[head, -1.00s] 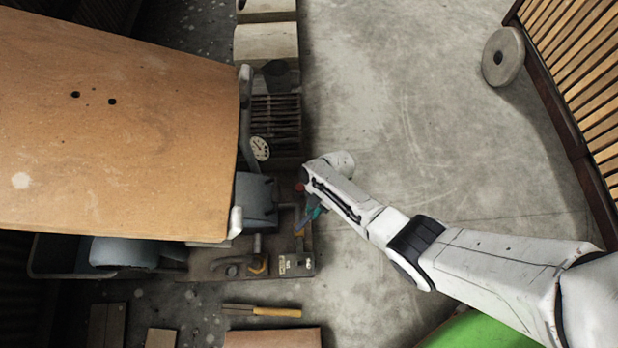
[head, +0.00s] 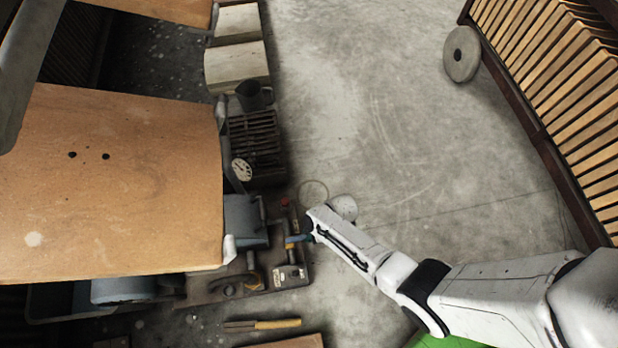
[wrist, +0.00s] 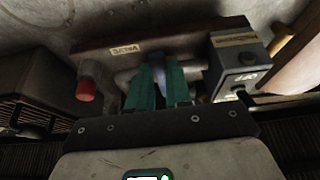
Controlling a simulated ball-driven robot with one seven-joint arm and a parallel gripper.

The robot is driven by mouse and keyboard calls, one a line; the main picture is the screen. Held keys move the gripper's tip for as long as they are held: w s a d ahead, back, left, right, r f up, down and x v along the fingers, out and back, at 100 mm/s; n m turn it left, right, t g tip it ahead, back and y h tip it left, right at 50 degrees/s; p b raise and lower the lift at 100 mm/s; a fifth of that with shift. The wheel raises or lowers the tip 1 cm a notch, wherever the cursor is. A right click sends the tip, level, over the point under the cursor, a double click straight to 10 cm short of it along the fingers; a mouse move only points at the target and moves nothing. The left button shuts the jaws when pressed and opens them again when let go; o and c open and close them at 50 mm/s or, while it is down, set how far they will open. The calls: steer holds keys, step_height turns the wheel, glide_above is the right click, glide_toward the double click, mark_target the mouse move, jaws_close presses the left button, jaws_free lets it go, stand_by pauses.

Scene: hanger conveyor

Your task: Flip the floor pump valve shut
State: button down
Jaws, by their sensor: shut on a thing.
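The floor pump's base plate (head: 215,292) lies on the floor beside the orange-brown panel. In the wrist view a tag lettered "VALVE" (wrist: 138,46) is on the plate just past my fingers. My gripper (head: 297,239) reaches down to the valve from the right. In the wrist view its two teal fingers (wrist: 165,85) are shut on the valve handle, which they mostly hide. A grey pipe (wrist: 127,77) runs up to them from the left. The handle's exact angle cannot be told.
A red knob (wrist: 86,88) stands left of my fingers. A grey switch box (wrist: 240,62) stands close on their right. The large panel (head: 110,190) overhangs the pump. A yellow-handled tool (head: 275,324) lies nearby.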

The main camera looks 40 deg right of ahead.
steer(key=shift+s, duration=0.1)
stand_by(0.5)
steer(key=c, duration=1)
jaws_free()
steer(key=shift+c, duration=0.2)
steer(key=p+v, duration=0.6)
steer(key=v, duration=0.4)
steer(key=shift+s+r, duration=0.15)
steer(key=shift+r, duration=0.2)
